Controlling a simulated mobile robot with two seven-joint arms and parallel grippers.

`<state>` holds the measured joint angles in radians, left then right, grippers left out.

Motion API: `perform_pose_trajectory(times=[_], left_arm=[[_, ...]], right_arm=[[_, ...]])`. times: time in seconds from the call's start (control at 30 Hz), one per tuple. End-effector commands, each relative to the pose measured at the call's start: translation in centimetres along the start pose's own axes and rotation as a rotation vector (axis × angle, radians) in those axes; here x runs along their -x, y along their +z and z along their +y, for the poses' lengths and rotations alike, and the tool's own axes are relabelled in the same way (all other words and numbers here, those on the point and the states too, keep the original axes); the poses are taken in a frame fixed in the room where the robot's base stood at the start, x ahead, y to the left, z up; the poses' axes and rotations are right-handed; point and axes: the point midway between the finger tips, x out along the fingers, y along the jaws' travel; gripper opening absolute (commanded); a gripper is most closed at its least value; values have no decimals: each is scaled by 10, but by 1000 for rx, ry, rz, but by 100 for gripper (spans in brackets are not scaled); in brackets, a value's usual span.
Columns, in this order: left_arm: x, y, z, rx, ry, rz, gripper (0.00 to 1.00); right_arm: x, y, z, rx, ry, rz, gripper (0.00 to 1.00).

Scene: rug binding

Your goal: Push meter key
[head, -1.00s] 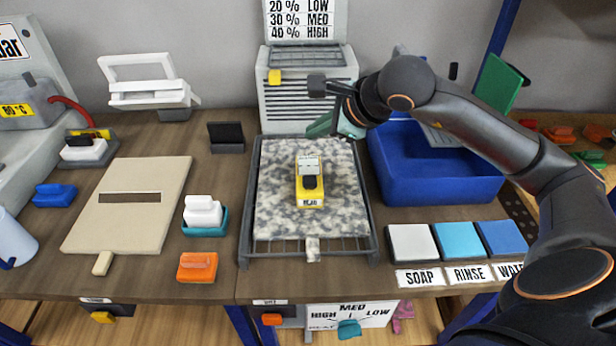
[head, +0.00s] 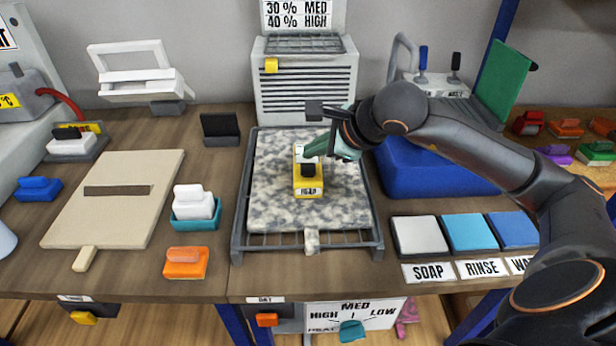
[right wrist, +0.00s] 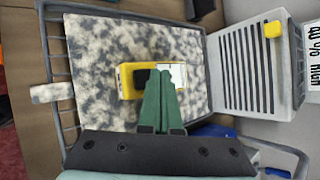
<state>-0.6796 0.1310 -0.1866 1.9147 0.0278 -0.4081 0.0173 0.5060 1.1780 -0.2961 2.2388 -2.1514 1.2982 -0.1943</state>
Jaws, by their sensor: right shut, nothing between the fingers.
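The yellow meter (head: 309,188) lies on the speckled grey and white rug (head: 275,205), with a black key (head: 308,171) on its top and a small printed label at its near end. My right gripper (head: 306,153) is shut and empty, its green fingertips over the far part of the meter, just beyond the key. In the right wrist view the shut fingertips (right wrist: 160,74) overlap the meter (right wrist: 126,82), right beside the black key (right wrist: 142,77), and partly cover its pale display (right wrist: 178,74). I cannot tell whether they touch it. My left gripper is not in view.
The rug lies on a grey wire rack (head: 240,225). A vented grey heater box (head: 305,85) stands behind it. A blue bin (head: 430,175) is to the right, below my arm. Soap and rinse pads (head: 415,235) are at front right. A beige board (head: 120,200) lies left.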

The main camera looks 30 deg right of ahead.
Motion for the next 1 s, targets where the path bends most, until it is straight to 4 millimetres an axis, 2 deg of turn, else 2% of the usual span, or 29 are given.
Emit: perform_pose_trajectory(times=[0.07, 0.33, 1.0], left_arm=[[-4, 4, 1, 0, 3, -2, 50], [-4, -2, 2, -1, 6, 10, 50], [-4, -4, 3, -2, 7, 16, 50]], right_arm=[[-4, -3, 3, 0, -1, 1, 0], [-3, -3, 2, 0, 0, 1, 0], [-3, -2, 2, 0, 0, 0, 0]])
